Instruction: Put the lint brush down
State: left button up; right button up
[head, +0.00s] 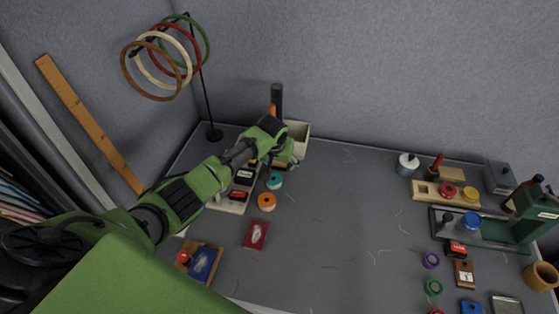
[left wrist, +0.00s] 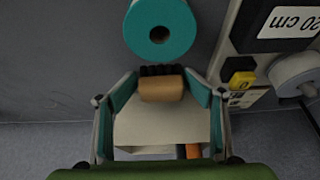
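My left gripper (left wrist: 162,80) has its two teal-padded fingertips against the sides of a short tan piece with a dark, ridged edge, which I take to be the lint brush (left wrist: 162,87). In the head view my left gripper (head: 285,155) is over the back of the table, just in front of a cream box (head: 300,130); the brush is largely hidden there. The box also shows below the brush in the left wrist view (left wrist: 160,128). I cannot tell whether the brush touches anything beneath it. My right gripper is not in view.
A teal spool (head: 274,181) and an orange spool (head: 266,202) stand near the gripper. A light tray (head: 232,204) with labelled items lies to the left. A dark upright cylinder (head: 277,97) stands by the box. The middle of the table (head: 335,215) is mostly clear, with loose threads.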

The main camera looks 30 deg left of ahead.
pick_arm(q)
jog(key=shift+s+r, duration=0.1)
jog(key=shift+s, duration=0.2)
jog(key=shift+r, duration=0.35)
jog(key=v, duration=1.1)
jog(key=shift+r, duration=0.5)
jog(key=shift+f, duration=0.1)
